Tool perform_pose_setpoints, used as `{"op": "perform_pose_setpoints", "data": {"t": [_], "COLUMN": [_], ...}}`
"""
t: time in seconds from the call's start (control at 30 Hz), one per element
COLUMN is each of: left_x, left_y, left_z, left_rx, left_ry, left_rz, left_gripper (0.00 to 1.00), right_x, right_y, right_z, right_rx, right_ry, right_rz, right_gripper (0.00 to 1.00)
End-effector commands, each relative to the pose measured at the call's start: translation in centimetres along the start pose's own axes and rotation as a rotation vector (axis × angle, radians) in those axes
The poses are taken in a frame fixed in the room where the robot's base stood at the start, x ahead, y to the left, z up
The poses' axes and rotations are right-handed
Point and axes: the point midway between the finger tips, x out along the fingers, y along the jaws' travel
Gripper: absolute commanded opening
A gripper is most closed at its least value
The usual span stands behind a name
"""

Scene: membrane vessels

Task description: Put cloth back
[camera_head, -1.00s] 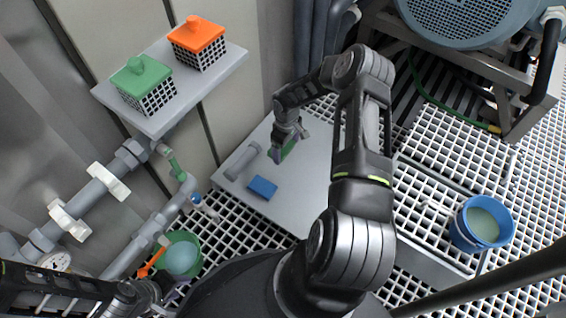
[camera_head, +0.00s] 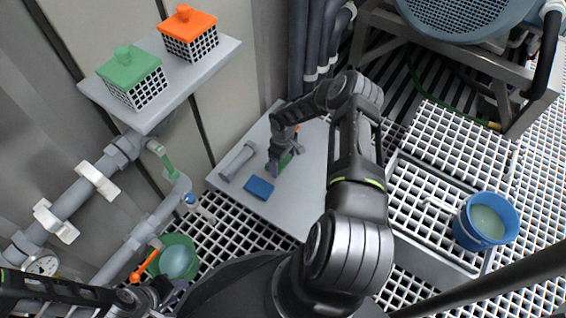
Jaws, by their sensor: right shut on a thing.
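A green cloth (camera_head: 285,163) is at my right gripper (camera_head: 281,160), over the grey plate (camera_head: 310,165) in the middle of the view. The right gripper is shut on the cloth, and its fingers hide part of it. I cannot tell whether the cloth touches the plate. A blue block (camera_head: 259,187) lies on the plate just in front of this gripper. My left gripper (camera_head: 170,293) is low at the left, beside the green bucket (camera_head: 191,246). Its fingers are dark and partly cut off, so I cannot tell if it is open.
A grey cylinder (camera_head: 238,160) lies on the plate's left side. A shelf (camera_head: 225,48) holds a green-lidded basket (camera_head: 138,88) and an orange-lidded basket (camera_head: 190,42). Pipes run along the left wall. A blue bucket (camera_head: 465,234) stands on the grating at right.

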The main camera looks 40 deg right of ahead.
Motion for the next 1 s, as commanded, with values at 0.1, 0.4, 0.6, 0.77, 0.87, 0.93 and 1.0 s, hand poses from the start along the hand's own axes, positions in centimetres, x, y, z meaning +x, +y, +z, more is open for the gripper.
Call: {"op": "perform_pose_setpoints", "data": {"t": [0.1, 0.4, 0.6, 0.77, 0.87, 0.93, 1.0], "left_x": [0.0, 0.3, 0.3, 0.2, -0.2, -0.5, -1.0], "left_y": [0.0, -0.1, -0.1, 0.0, 0.1, 0.2, 0.3], "left_z": [0.0, -0.1, -0.1, -0.1, -0.1, 0.0, 0.0], "left_rx": [0.0, 0.0, 0.0, 0.0, 0.0, 0.0, 0.001], "left_ry": [0.001, 0.003, 0.003, 0.003, 0.001, 0.0, -0.002], "left_rz": [0.0, 0.0, 0.0, 0.0, 0.0, 0.0, 0.0], "left_gripper": [0.36, 0.36, 0.36, 0.36, 0.36, 0.36, 0.36], "right_x": [0.0, 0.3, 0.2, 0.2, -0.2, -0.9, -1.9], "right_y": [0.0, 0.1, 0.0, 0.0, 0.0, 0.1, 0.1], "right_z": [-0.1, -0.1, -0.1, -0.1, 0.0, -0.1, -0.1], "right_rx": [0.0, -0.001, 0.0, 0.0, 0.001, -0.001, -0.001], "right_ry": [0.001, 0.001, 0.001, 0.001, 0.001, 0.001, 0.002], "right_rz": [0.001, 0.001, 0.001, 0.001, 0.0, 0.002, 0.003], "right_gripper": [0.52, 0.92, 1.0, 1.0, 1.0, 1.0, 1.0]}}
